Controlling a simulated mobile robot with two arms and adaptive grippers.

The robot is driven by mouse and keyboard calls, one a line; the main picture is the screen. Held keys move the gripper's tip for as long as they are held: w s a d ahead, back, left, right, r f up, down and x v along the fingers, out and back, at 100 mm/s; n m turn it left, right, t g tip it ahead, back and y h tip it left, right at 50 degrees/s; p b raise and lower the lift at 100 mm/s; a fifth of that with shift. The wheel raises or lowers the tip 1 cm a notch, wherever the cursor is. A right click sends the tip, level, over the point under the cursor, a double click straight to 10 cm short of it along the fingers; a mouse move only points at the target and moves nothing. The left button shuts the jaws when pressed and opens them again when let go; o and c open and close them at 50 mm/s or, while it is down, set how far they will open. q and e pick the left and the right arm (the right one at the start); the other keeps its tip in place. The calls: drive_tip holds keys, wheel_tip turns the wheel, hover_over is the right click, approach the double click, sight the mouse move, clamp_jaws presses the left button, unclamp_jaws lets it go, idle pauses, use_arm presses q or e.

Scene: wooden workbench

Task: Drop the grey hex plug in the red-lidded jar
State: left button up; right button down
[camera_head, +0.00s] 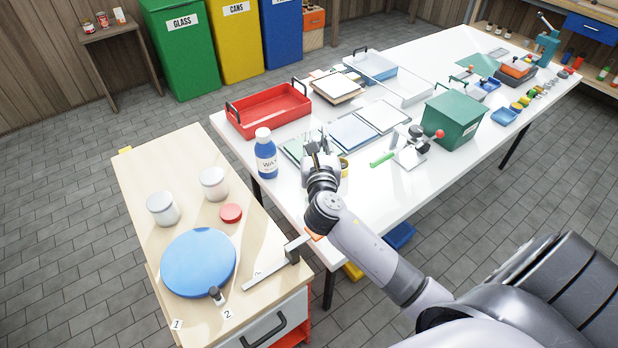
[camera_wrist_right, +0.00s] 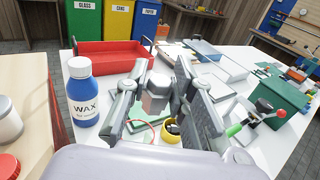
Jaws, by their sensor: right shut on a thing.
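My right gripper (camera_head: 318,147) is over the near left part of the white table. In the wrist view it (camera_wrist_right: 155,88) is shut on the grey hex plug (camera_wrist_right: 156,93), held upright between the fingers. Two pale jars, a left one (camera_head: 163,210) and a right one (camera_head: 214,184), stand on the wooden bench (camera_head: 150,155), left of the gripper. A red lid-like disc (camera_head: 231,213) lies on the bench just in front of the right jar. It also shows at the wrist view's left edge (camera_wrist_right: 9,166). Neither jar clearly wears a red lid. My left gripper is not in view.
A blue and white wax bottle (camera_head: 265,158) stands on the white table between gripper and jars. A red tray (camera_head: 270,112) is behind it. A yellow cup (camera_wrist_right: 171,130) is below the gripper. A blue round disc (camera_head: 198,262) fills the bench's front left.

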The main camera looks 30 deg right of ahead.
use_arm(q)
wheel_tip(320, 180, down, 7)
drive_tip(key=b, duration=0.7)
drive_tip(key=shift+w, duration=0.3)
use_arm(e)
drive_tip(key=shift+m+g+h, duration=0.4)
drive_tip(key=shift+h, duration=0.2)
drive_tip(key=w+d+f, duration=0.2)
drive_tip(key=f, duration=0.1)
drive_tip(key=w+d+f, duration=0.1)
drive_tip(key=f, duration=0.1)
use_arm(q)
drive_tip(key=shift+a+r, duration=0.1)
